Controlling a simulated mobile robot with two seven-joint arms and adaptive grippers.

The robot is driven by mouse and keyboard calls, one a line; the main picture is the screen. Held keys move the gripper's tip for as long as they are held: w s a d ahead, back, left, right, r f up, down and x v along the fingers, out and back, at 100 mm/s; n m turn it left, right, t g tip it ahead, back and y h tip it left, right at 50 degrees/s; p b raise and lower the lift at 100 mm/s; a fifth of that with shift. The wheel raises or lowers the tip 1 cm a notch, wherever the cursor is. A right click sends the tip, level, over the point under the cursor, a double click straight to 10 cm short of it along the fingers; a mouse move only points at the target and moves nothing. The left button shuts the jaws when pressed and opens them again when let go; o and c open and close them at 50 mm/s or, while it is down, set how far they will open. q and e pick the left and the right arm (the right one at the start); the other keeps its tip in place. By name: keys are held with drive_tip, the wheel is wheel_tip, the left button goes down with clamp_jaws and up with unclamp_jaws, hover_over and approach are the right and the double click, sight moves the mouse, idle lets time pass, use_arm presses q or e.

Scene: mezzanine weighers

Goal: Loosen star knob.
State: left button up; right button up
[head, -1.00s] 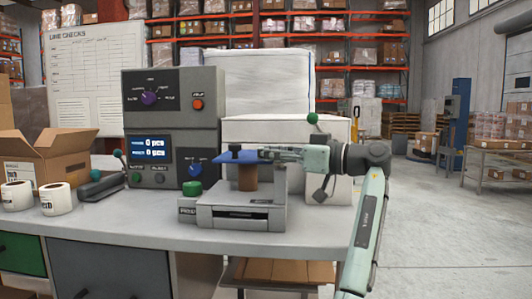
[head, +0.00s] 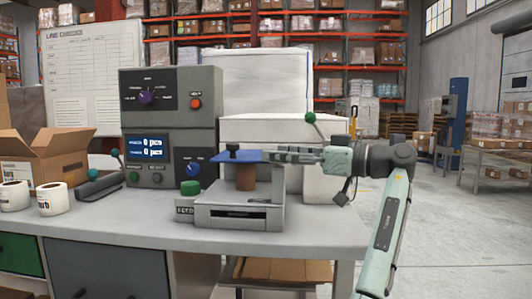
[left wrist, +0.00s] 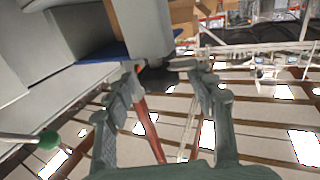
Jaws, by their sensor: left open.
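The small dark knob (head: 233,147), which looks like the star knob, sits on top of a blue plate (head: 256,156). The plate rests on a brown cylinder (head: 246,178) over the grey machine base. My left gripper (head: 270,156) reaches in from the right at plate height, its fingers pointing at the knob. Its tips look short of the knob. In the left wrist view the left gripper (left wrist: 163,72) is open, with a dark shape beyond and between its tips; I cannot tell whether this is the knob. The blue plate (left wrist: 108,53) shows beside the fingers there.
A green-balled lever (head: 310,118) stands behind the gripper. A control cabinet (head: 150,110) stands left of the base, with a green button (head: 190,188) in front. Tape rolls (head: 52,199) and an open carton (head: 48,160) are farther left.

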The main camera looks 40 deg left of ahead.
use_arm(q)
drive_tip(key=w+d, duration=0.1)
drive_tip(key=d, duration=0.6)
drive_tip(key=shift+d, duration=0.15)
